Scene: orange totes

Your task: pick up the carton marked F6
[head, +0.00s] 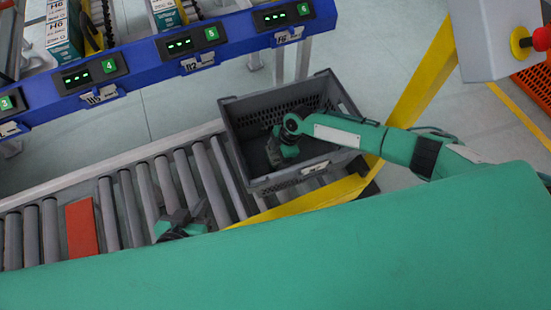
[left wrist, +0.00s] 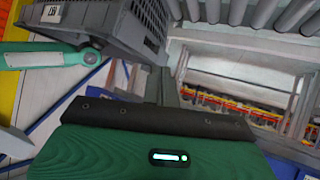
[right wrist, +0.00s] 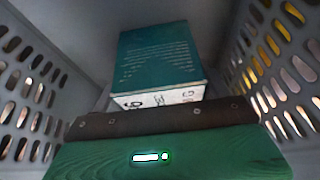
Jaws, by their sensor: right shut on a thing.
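A teal carton with a white printed end (right wrist: 160,60) is close in front of my right gripper (right wrist: 155,105) in the right wrist view. The print on its end is upside down and partly covered, and I cannot read a full F6. My right gripper is shut on this carton, inside the grey crate (head: 240,165). In the head view my right gripper (head: 275,152) points down into the crate, and I cannot make out the carton there. My left gripper (head: 186,222) is over the rollers, left of the crate, with no carton visible at it. Its jaw gap is unclear.
The crate's slotted walls stand close on both sides of my right gripper. The roller conveyor (head: 125,208) runs left, with an orange-red strip (head: 82,228) across it. A blue shelf rail (head: 150,72) with lit number displays is behind. A yellow post (head: 425,85) stands right.

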